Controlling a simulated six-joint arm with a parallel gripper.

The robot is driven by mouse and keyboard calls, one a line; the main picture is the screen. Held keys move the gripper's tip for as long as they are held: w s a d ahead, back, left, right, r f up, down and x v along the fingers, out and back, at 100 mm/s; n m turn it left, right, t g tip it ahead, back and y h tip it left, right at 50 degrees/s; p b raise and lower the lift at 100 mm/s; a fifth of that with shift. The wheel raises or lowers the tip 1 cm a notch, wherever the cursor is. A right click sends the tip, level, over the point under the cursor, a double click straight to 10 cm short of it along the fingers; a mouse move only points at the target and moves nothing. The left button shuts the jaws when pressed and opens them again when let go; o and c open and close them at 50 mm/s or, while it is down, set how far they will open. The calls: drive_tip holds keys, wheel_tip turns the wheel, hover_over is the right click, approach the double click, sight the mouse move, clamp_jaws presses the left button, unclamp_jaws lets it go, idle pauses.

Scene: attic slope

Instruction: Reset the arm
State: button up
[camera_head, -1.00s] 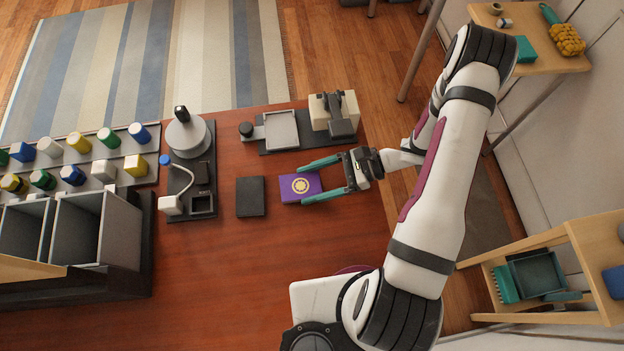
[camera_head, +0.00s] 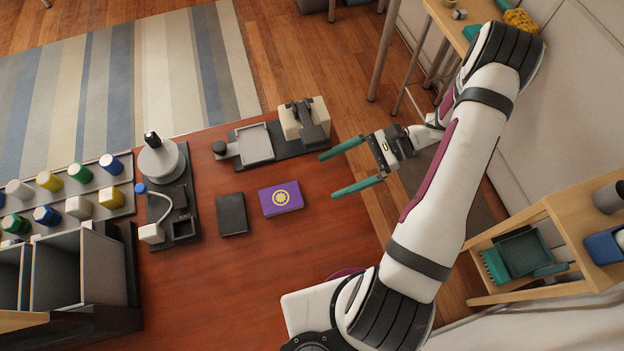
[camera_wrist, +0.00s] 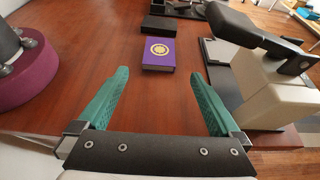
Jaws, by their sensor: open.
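My gripper (camera_head: 352,169) is open and empty, with its teal fingers spread, near the right edge of the wooden table (camera_head: 240,290). My arm reaches up from the base at the bottom and bends back down to the gripper. A purple box with a yellow emblem (camera_head: 267,203) lies flat on the table to the left of the fingers, clear of them. In the wrist view the purple box (camera_wrist: 150,61) lies ahead, beyond the gap between the two fingertips (camera_wrist: 157,85).
A black box (camera_head: 231,214) lies left of the purple one. A device with a tray and a cream block (camera_head: 303,122) stands behind the gripper's left. A dispenser (camera_head: 160,160), bottle rack (camera_head: 75,180) and grey bins (camera_head: 70,270) are left. Wooden shelves (camera_head: 530,225) stand right.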

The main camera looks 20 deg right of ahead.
drive_tip(key=shift+d+r, duration=0.15)
drive_tip(key=shift+d, duration=0.25)
